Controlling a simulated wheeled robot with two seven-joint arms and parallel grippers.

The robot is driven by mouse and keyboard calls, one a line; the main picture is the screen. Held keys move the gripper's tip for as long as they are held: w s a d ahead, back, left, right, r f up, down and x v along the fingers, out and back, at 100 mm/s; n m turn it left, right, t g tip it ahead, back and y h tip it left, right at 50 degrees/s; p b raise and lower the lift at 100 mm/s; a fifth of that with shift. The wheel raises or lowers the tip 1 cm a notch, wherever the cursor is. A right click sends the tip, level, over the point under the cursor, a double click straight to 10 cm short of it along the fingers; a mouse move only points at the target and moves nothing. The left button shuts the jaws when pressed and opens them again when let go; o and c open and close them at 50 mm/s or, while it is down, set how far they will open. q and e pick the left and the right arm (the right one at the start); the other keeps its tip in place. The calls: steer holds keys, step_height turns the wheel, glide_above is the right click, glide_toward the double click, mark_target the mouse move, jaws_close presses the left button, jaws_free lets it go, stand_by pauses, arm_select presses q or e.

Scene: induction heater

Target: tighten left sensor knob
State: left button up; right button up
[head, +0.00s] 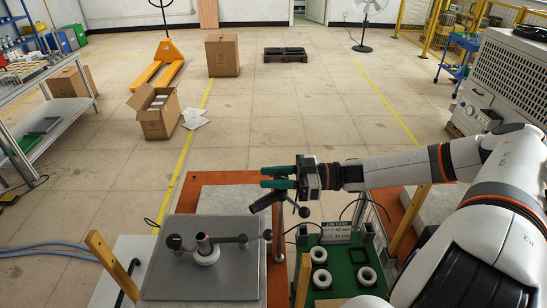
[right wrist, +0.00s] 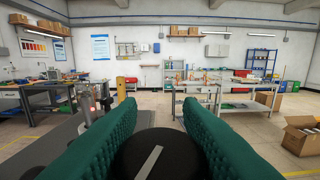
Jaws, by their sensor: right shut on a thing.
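My right gripper (head: 266,177) reaches in from the right above the heater's right edge, with its green fingers pointing left. It is shut on a round black knob (right wrist: 158,158) with a pale line on its face; the knob sits between the fingers in the right wrist view. In the head view a dark handle (head: 267,201) on a thin post shows just below the fingers. The grey heater plate (head: 180,283) carries a pale ring (head: 207,256) around a short post, with a rod ending in dark knobs. I cannot tell how tight the knob is. My left gripper is out of view.
Wooden posts (head: 107,263) rise near the plate.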

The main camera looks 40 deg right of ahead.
steer(key=shift+r+m+t+h+p, duration=0.25)
steer(key=shift+m+t+h+p, duration=0.55)
steer(key=shift+t+h+p, duration=0.1)
steer(key=shift+w+d+f+m+t+h, duration=0.1)
steer(key=shift+f+m+t+h, duration=0.1)
steer(key=shift+m+t+h, duration=0.65)
steer(key=m+h, duration=0.1)
steer(key=h, duration=0.1)
steer(key=m+t+h, duration=0.1)
steer(key=m+h, duration=0.1)
steer(key=m+t+h, duration=0.1)
steer(key=h, duration=0.2)
steer(key=shift+w+d+f+m+t, duration=0.1)
steer(key=shift+w+d+m+t, duration=0.05)
steer(key=shift+d+m+t, duration=0.15)
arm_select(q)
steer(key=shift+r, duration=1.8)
arm_select(e)
steer(key=shift+d+m+h, duration=0.2)
steer(key=shift+m+h, duration=0.8)
steer(key=shift+h, duration=0.6)
steer(key=shift+d+m+h, duration=0.2)
steer(key=shift+m+h, duration=0.75)
steer(key=shift+h, duration=0.6)
steer(key=shift+w+r, duration=0.1)
steer(key=shift+r, duration=0.1)
steer(key=o, duration=1)
steer(key=shift+f, duration=0.1)
steer(key=shift+c, duration=0.2)
